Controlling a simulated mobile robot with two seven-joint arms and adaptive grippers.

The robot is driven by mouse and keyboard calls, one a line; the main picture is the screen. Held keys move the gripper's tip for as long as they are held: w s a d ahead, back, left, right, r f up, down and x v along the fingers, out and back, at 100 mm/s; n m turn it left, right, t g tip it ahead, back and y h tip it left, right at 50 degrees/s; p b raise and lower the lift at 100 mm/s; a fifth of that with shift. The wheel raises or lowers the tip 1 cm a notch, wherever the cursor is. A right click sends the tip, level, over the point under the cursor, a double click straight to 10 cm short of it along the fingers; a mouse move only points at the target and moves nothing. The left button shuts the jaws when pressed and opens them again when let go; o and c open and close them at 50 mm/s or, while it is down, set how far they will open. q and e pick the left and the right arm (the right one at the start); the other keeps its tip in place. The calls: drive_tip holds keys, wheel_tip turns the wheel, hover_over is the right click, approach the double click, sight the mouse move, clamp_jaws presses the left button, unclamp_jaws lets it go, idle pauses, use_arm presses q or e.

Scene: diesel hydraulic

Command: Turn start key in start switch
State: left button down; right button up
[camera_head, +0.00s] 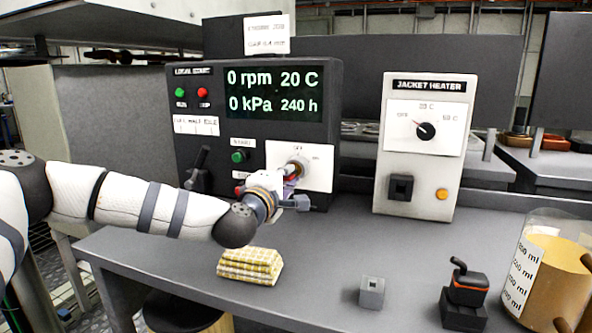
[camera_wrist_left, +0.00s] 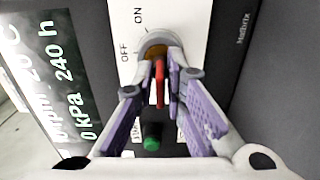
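The start switch (camera_head: 299,163) is a round silver lock on a white plate (camera_head: 321,160) at the lower right of the dark control panel. Its OFF and ON marks show in the left wrist view, where the switch (camera_wrist_left: 158,43) is at the top middle. The red start key (camera_wrist_left: 160,84) stands in the switch. My left gripper (camera_head: 290,178) is at the switch, and its two purple-padded fingers (camera_wrist_left: 162,88) close in on the key from both sides. They appear to touch it. The fingers partly hide the key in the head view. My right gripper is not in view.
The panel display (camera_head: 273,92) reads 0 rpm, 20 C, 0 kPa, 240 h. A green button (camera_head: 239,156) and a black lever (camera_head: 198,168) are left of the switch. The jacket heater box (camera_head: 448,175) stands right. A folded cloth (camera_head: 250,265), small blocks and a beaker (camera_head: 548,262) are on the bench.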

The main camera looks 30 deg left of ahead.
use_arm(q)
drive_tip(key=m, duration=0.4)
drive_tip(key=shift+r+m, duration=0.15)
drive_tip(key=shift+m, duration=0.25)
drive_tip(key=m, duration=0.3)
drive_tip(key=shift+d+m, duration=0.1)
drive_tip(key=shift+m, duration=0.2)
drive_tip(key=m, duration=0.3)
drive_tip(key=shift+m, duration=0.4)
drive_tip(key=c, duration=1.9)
unclamp_jaws()
drive_tip(key=shift+m, duration=0.4)
drive_tip(key=o, duration=0.3)
drive_tip(key=shift+o, duration=0.2)
